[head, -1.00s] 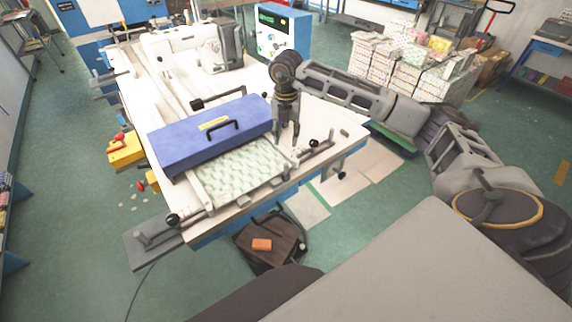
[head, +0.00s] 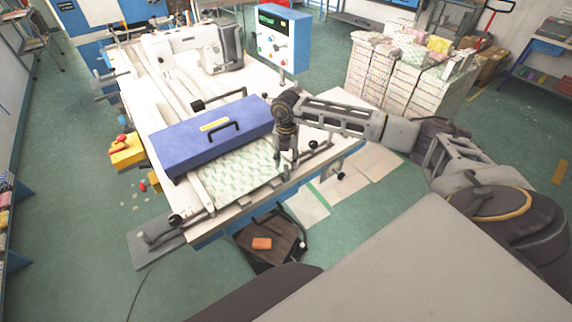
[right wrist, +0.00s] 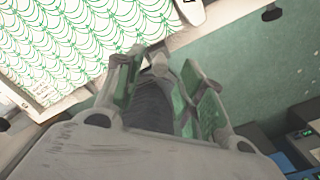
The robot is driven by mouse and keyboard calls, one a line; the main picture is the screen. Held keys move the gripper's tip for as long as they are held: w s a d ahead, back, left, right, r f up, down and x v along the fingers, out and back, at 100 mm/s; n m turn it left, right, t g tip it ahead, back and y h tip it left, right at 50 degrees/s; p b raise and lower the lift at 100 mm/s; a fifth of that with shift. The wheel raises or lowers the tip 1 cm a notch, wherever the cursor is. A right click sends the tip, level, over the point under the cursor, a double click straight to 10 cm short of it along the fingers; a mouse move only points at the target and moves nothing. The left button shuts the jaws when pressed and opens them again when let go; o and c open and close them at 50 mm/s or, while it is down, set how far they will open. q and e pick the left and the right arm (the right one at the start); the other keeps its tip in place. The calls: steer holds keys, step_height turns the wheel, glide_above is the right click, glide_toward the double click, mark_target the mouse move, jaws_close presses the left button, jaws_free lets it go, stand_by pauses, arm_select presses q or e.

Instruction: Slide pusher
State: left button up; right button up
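No part is marked as the pusher, so I cannot tell for sure which one it is. A bar (head: 232,208) with black knobs runs along the front of the white sewing table, by a white and green patterned sheet (head: 232,177). The sheet also shows in the right wrist view (right wrist: 75,40). My right gripper (head: 286,172) points down at the sheet's right end, near the bar. In the right wrist view its fingers (right wrist: 165,62) stand apart. A pale part shows between them; contact is unclear. My left gripper is out of view.
A blue box (head: 212,133) with a black handle sits behind the sheet. A control box (head: 279,38) stands at the table's back right. A dark bin (head: 270,245) with an orange block is on the floor in front. Stacked bundles (head: 395,75) stand at right.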

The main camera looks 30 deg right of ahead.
mark_target(286, 165)
steer(key=shift+f, duration=1.75)
jaws_close()
